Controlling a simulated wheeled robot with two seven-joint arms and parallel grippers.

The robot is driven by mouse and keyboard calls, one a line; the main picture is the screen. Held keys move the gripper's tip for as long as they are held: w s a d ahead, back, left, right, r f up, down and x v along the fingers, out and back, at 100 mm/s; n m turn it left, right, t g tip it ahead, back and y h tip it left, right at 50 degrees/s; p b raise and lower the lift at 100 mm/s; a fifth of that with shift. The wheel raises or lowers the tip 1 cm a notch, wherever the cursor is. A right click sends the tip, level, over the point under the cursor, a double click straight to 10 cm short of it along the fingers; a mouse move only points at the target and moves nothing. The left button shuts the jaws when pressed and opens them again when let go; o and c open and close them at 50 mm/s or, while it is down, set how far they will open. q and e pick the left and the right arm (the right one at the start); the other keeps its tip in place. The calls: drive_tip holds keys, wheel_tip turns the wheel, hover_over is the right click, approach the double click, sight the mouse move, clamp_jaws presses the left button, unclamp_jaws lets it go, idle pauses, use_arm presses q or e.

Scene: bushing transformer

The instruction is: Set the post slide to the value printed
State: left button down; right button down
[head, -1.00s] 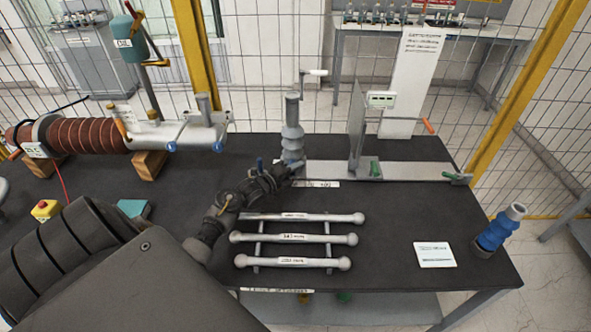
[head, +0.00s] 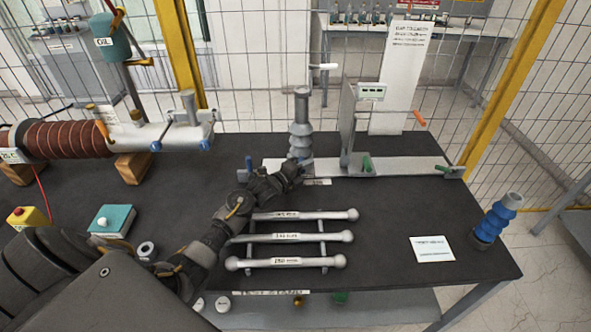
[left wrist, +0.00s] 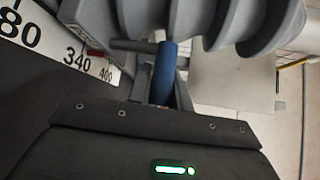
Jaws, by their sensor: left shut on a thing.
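The grey ribbed post (head: 300,125) stands upright on the left part of a pale metal rail (head: 410,166). My left gripper (head: 295,168) is at the foot of the post. In the left wrist view my left gripper (left wrist: 165,90) is shut on a blue handle (left wrist: 166,68) under the grey ribs. A white scale strip (left wrist: 60,45) there shows "340" and "400"; the pointer position is unclear. A white card (head: 432,248) lies at the right of the table, its print too small to read. My right gripper is not in view.
An upright plate (head: 347,120) with a small display (head: 371,91) stands right of the post. Several labelled metal rods (head: 290,238) lie in front of the rail. A blue ribbed piece (head: 497,220) stands at the right edge. A teal box (head: 112,220) sits at left.

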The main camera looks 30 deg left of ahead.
use_arm(q)
drive_tip(key=c, duration=1.3)
unclamp_jaws()
drive_tip(key=shift+a, duration=0.1)
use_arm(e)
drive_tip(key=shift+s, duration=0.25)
use_arm(q)
drive_tip(key=shift+s, duration=0.1)
drive_tip(key=shift+s+a, duration=0.1)
drive_tip(key=shift+s, duration=0.05)
drive_tip(key=b+v, duration=0.2)
drive_tip(key=v, duration=0.7)
drive_tip(key=shift+s+f, duration=0.1)
drive_tip(key=shift+s, duration=0.2)
drive_tip(key=shift+s+a+r, duration=0.1)
drive_tip(key=shift+s+r, duration=0.1)
drive_tip(key=shift+s, duration=0.25)
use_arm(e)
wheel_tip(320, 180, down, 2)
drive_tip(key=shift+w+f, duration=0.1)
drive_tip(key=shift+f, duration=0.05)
